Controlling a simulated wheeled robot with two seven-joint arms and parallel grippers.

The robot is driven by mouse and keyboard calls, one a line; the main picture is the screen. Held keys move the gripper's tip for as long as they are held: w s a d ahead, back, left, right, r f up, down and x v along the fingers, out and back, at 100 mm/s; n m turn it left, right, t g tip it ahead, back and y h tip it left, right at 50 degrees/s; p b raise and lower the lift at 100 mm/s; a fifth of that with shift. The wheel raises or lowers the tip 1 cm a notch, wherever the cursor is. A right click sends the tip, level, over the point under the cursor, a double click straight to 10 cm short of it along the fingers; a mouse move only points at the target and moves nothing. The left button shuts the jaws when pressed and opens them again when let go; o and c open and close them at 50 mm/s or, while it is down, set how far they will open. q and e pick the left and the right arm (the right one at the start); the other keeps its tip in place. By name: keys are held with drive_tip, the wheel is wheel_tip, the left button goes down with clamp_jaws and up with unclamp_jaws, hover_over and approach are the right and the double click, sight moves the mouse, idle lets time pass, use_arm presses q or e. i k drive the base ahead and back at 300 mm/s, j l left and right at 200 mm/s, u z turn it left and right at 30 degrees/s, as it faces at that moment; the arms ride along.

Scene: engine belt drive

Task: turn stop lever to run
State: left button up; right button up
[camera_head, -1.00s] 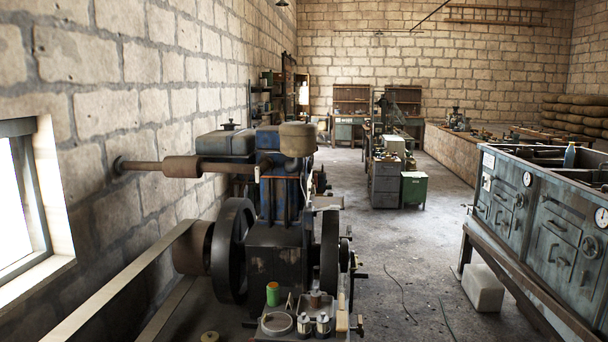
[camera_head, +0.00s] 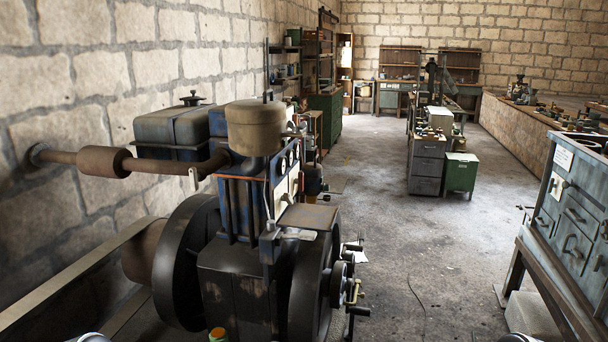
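The engine (camera_head: 240,285) stands left of the middle, with a blue upper body (camera_head: 240,205), a tan cylinder on top (camera_head: 255,127) and black flywheels (camera_head: 185,262) at its sides. A small panel with round gauges (camera_head: 285,172) faces right on its upper part. Cranks and small handles (camera_head: 352,285) stick out at its lower right. I cannot tell which part is the stop lever or how it is set. Neither gripper is in view; only small pale rounded parts, perhaps of my arms, show at the bottom edge.
A flat belt (camera_head: 70,278) runs from the engine toward the lower left. A rusty exhaust pipe (camera_head: 105,160) reaches the left wall. A grey-blue cabinet bench (camera_head: 570,215) stands at the right. A green box (camera_head: 460,172) stands farther back. The floor right of the engine is mostly clear.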

sight(300, 180)
drive_tip(key=i+l+u, duration=0.1)
drive_tip(key=i+l, duration=0.25)
drive_tip(key=l, duration=0.15)
drive_tip(key=i+l, duration=0.35)
drive_tip(key=l, duration=0.15)
drive_tip(key=i+l+u, duration=0.15)
drive_tip(key=i+l, duration=0.2)
drive_tip(key=l, duration=0.15)
drive_tip(key=i+l+u, duration=0.1)
drive_tip(key=i+l, duration=0.2)
drive_tip(key=l, duration=0.25)
drive_tip(key=i+l, duration=0.3)
drive_tip(key=l, duration=0.3)
drive_tip(key=i+l+u, duration=0.15)
drive_tip(key=i+l, duration=0.15)
drive_tip(key=l, duration=0.3)
drive_tip(key=i+l+u, duration=0.1)
drive_tip(key=i+l, duration=0.15)
drive_tip(key=l, duration=0.35)
drive_tip(key=i+l, duration=0.25)
drive_tip(key=l, duration=0.35)
drive_tip(key=u, duration=0.05)
